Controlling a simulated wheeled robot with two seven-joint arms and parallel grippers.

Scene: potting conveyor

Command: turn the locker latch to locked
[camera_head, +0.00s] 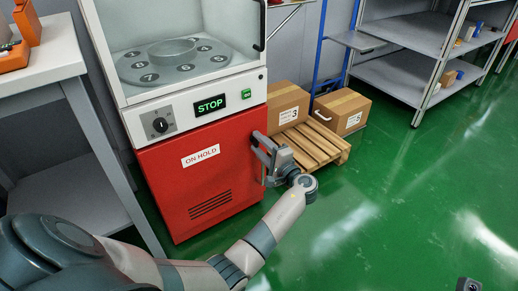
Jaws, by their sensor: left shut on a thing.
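The red locker (190,175) stands left of centre with its door shut and an "ON HOLD" label (200,156). My left arm reaches in from the bottom left. My left gripper (262,155) is at the upper right edge of the red door and is shut on the latch there. The gripper hides most of the latch, so I cannot tell which way it points. A small dark grey piece at the bottom right edge (468,285) looks like part of my right gripper; its fingers do not show clearly.
Above the locker is a white machine with a "STOP" display (210,105), a knob (160,125) and a numbered turntable (172,62). Cardboard boxes (341,110) and a wooden pallet (312,145) stand close behind the gripper. The green floor (400,210) on the right is clear.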

